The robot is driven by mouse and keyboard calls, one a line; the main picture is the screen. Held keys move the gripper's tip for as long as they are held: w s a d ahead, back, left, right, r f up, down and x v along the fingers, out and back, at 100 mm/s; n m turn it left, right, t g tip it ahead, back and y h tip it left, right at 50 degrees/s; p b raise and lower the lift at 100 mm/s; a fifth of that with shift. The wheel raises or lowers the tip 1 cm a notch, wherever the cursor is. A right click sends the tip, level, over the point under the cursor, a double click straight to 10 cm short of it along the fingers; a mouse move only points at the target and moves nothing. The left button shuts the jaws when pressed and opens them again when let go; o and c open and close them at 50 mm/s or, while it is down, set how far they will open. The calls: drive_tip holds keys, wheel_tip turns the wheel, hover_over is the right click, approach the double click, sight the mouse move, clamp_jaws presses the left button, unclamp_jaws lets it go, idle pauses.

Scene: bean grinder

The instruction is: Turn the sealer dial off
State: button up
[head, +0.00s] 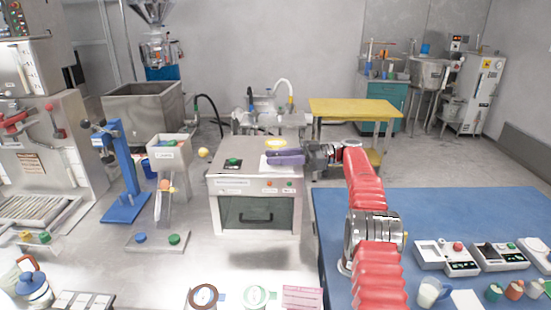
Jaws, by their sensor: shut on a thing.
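A metal box-shaped machine (257,188) with a dark drawer front stands in the middle of the steel counter. On its top are a black plate with a green knob (233,161) at the left and a white plate (279,170) at the right. My gripper (272,158), with purple fingers, reaches in from the right, low over the white plate. It is shut on what I take to be the sealer dial, mostly hidden by the fingers. The dial's pointer and setting cannot be seen.
A yellow disc (275,143) lies at the back of the machine's top. A blue stand (118,170) and a white hopper (168,150) are at the left. Small boxes with buttons (447,257) sit on the blue table (450,210) at the right. The floor behind is partly clear.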

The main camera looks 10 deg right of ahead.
drive_tip(key=shift+w+d+r+g, duration=0.1)
drive_tip(key=shift+r+g, duration=0.15)
drive_tip(key=shift+g, duration=0.05)
idle(0.5)
drive_tip(key=o, duration=1)
drive_tip(key=shift+f, duration=0.2)
drive_tip(key=shift+o, duration=0.2)
